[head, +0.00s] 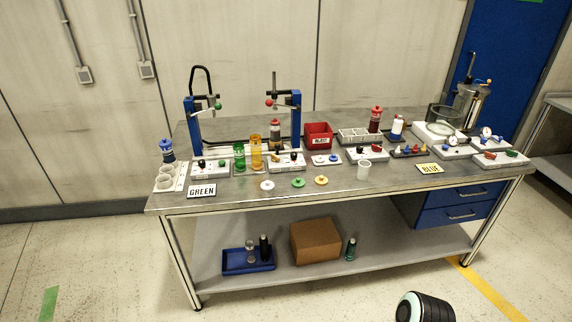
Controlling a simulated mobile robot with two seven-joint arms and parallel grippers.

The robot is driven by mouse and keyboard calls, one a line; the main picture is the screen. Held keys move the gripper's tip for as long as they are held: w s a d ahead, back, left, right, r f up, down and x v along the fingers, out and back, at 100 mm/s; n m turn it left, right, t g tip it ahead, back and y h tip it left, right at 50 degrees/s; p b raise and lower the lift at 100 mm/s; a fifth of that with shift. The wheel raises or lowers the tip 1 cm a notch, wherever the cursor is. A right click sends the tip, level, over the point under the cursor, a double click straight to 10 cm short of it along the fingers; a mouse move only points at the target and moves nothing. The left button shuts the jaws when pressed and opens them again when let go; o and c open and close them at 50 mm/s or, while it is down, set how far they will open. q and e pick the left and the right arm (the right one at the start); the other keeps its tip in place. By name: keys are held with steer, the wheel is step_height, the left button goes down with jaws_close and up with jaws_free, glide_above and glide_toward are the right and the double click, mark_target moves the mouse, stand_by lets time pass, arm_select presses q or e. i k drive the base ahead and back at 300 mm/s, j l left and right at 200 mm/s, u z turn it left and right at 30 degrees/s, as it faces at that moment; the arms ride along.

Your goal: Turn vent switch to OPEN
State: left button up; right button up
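Several white switch boxes stand on the metal workbench (330,187). One box with black and green knobs (210,169) is at the left, and another (286,163) is under the right blue stand. A box with a dark and a red switch (366,155) is right of centre. A box with gauges (455,149) and a box with red and green switches (498,159) are at the right end. Their labels are too small to read, so I cannot tell which switch is the vent switch or its setting. Neither of my grippers is in view.
Two blue stands (190,122) (296,120) rise at the back left. The floor in front is mostly clear.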

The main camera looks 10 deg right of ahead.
mark_target(274, 158)
steer(key=i+l, duration=0.4)
steer(key=i, duration=0.15)
steer(key=i+l, duration=0.4)
steer(key=i, duration=0.15)
